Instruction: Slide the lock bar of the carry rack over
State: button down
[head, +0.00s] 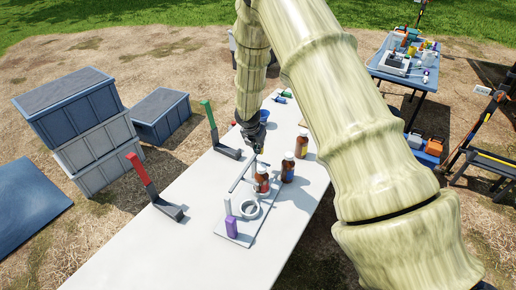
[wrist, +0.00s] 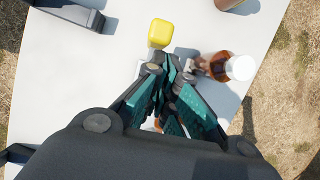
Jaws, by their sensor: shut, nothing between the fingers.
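The carry rack (head: 222,228) is a flat grey plate near the middle of the white table in the head view, with a white ring (head: 250,210) standing on it. A thin grey bar (head: 239,180), apparently the lock bar, runs slantwise at the rack's far end, beside a brown bottle (head: 262,180). My gripper (head: 259,149) is just above the bar's far end; whether it touches cannot be told. In the wrist view my gripper (wrist: 172,74) is shut and empty, teal fingers together. It hides most of the rack and bar there.
A brown bottle with white cap (wrist: 238,68) stands right of the fingers; a yellow block (wrist: 160,33) lies ahead. Other brown bottles (head: 287,168) (head: 301,145) stand to the right. A purple item (head: 231,227) is on the rack. Red-handled (head: 139,170) and green-handled (head: 209,115) brackets line the left edge.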

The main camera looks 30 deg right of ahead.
jog(key=v, duration=1)
jog(key=shift+a, duration=0.3)
